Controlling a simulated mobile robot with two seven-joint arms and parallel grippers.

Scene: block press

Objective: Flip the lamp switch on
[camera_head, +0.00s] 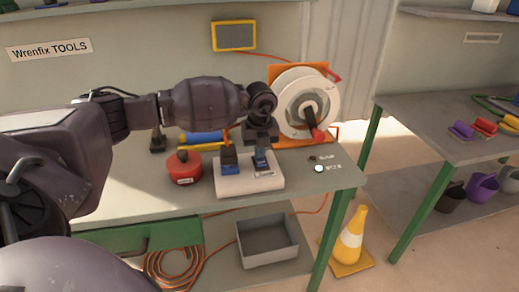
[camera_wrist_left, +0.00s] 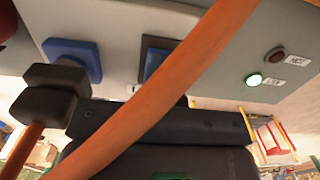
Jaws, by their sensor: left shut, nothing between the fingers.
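A white box (camera_head: 248,184) stands on the bench. Its right side carries a blue-framed switch (camera_head: 262,160), which also shows in the left wrist view (camera_wrist_left: 155,62), partly behind an orange strip (camera_wrist_left: 165,95). I cannot tell which way the switch is tipped. A dark block (camera_head: 229,158) sits on a blue base on the left side. My left gripper (camera_head: 261,146) is shut and empty, pointing down just above and behind the switch. I cannot tell whether it touches.
A red round container (camera_head: 184,168) stands left of the box. A cable reel (camera_head: 304,103) is close behind my gripper. A yellow-framed panel (camera_head: 234,36) hangs on the wall. A grey bin (camera_head: 267,243) is on the lower shelf. The bench front-left is clear.

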